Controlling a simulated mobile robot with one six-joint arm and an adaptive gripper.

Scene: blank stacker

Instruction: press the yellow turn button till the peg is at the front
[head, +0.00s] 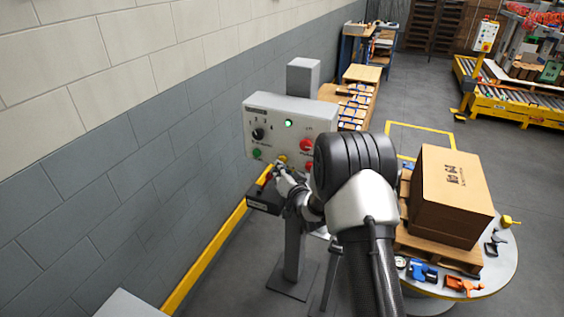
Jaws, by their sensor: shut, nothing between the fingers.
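The yellow button (283,158) is on the lower middle of the grey control panel (270,108), partly covered by my arm's end. My gripper (276,172) is shut and empty, just in front of and below the yellow button. I cannot tell whether its tips touch the button. A round grey table (508,262) at the right bears a pallet with a cardboard box (455,190) on it. I cannot make out the peg; my arm hides part of that table.
The panel also has a black knob (258,134), a lit green lamp (289,124), a green button (257,154) and a red button (307,145). A dark tray (262,199) sits below it. A block wall is left; several tools lie on the round table.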

